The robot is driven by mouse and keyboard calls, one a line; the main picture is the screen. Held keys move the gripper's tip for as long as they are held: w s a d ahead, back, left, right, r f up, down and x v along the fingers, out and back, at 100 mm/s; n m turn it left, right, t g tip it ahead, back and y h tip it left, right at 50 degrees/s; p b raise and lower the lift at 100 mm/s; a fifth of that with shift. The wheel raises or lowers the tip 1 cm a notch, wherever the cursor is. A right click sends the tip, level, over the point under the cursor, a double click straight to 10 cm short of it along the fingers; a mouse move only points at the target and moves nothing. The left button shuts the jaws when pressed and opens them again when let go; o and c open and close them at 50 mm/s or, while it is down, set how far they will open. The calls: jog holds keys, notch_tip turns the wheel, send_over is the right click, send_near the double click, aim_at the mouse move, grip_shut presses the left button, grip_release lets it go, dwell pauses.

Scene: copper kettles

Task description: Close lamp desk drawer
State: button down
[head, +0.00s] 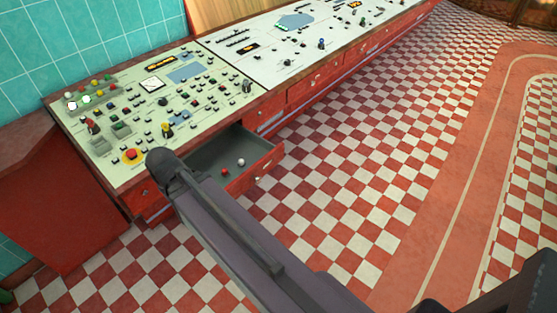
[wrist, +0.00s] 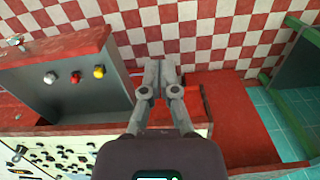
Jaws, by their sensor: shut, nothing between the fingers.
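The lamp desk drawer (head: 262,162) is red with a grey inside and stands pulled out from the desk front in the head view. A red bulb-like ball (head: 222,174) and a white one (head: 240,162) lie in it. The wrist view shows the drawer (wrist: 60,48) at left, with white, red and yellow balls (wrist: 99,71) inside. My gripper (wrist: 153,70) is shut and empty, beside the drawer's outer side wall; I cannot tell if it touches. In the head view my arm crosses the drawer's left part and hides the fingers.
The desk top (head: 130,110) is covered with buttons and knobs. More shut drawers (head: 310,85) run along the desk front to the right. A red side panel (head: 50,200) stands at the left end. The checkered floor (head: 330,190) in front of the drawer is clear.

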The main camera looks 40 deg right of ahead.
jog(key=shift+w+d, duration=0.1)
jog(key=w+d+f+m+t+b, duration=0.1)
jog(key=w+d+f+m+b, duration=0.1)
jog(key=d+m, duration=0.8)
jog(key=w+d+f+m+b, duration=0.2)
jog(key=d+m, duration=0.5)
jog(key=d, duration=0.5)
jog(key=s+d+f+m+t+b, duration=0.1)
jog(key=s+d+m+b, duration=0.1)
jog(key=d+m, duration=0.7)
jog(key=s+d+f+m+b, duration=0.1)
jog(key=s+d+m, duration=0.3)
jog(key=d+m, duration=0.5)
jog(key=d+f, duration=0.1)
jog(key=d, duration=0.5)
jog(key=shift+t+b, duration=0.4)
jog(key=shift+f, duration=0.35)
